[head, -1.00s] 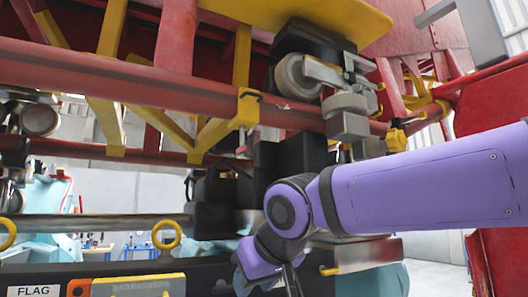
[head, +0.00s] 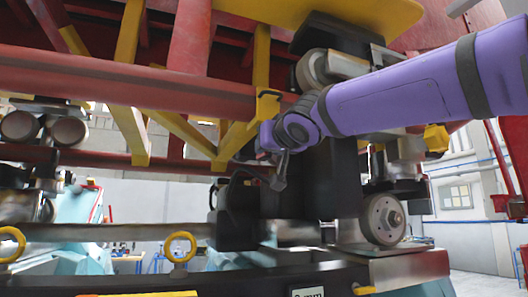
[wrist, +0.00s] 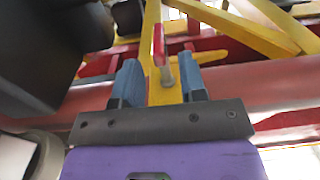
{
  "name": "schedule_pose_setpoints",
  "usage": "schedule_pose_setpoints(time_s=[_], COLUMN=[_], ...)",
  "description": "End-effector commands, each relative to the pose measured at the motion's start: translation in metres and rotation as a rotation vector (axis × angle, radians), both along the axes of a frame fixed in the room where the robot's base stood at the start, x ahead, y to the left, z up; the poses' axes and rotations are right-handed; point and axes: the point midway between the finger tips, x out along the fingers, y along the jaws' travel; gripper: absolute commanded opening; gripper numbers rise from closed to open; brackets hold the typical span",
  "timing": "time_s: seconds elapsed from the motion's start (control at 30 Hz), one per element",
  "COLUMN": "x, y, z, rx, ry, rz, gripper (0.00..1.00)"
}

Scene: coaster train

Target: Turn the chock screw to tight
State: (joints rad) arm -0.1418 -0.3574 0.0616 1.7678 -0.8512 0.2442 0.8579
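The chock screw shows in the wrist view as a red handle on a short metal rod (wrist: 167,74), in front of a yellow part. My gripper (wrist: 160,82) is open, with one blue finger on each side of the screw's line. The screw lies beyond and between the fingertips, and I see no clear contact. In the head view, the yellow chock (head: 268,106) sits on the red rail. My purple wrist is just below and right of it. The screw is hidden there behind my wrist, and the fingertips cannot be made out.
A long red rail (head: 120,75) and yellow braces (head: 130,135) surround the work area. A dark block (wrist: 50,45) is close on the left in the wrist view. Wheels (head: 382,220) and black brackets stand at right in the head view. A yellow ring bolt (head: 180,246) stands below.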

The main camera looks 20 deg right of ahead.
Motion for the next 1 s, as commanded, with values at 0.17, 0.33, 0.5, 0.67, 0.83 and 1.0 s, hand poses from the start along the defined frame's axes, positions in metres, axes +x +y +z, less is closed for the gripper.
schedule_pose_setpoints(time_s=[0.17,0.33,0.5,0.67,0.83,1.0], x=[0.028,0.042,0.046,0.046,0.046,0.046], y=[0.0,0.0,0.0,0.0,0.0,0.0], z=[0.0,0.0,0.0,0.0,0.0,0.0], rx=[0.0,0.0,0.0,0.0,0.0,0.0], ry=[0.002,0.001,0.0,0.0,0.001,0.001], rz=[-0.001,-0.001,-0.001,-0.001,-0.001,-0.001], gripper=[0.38,0.38,0.38,0.38,0.11,0.0])
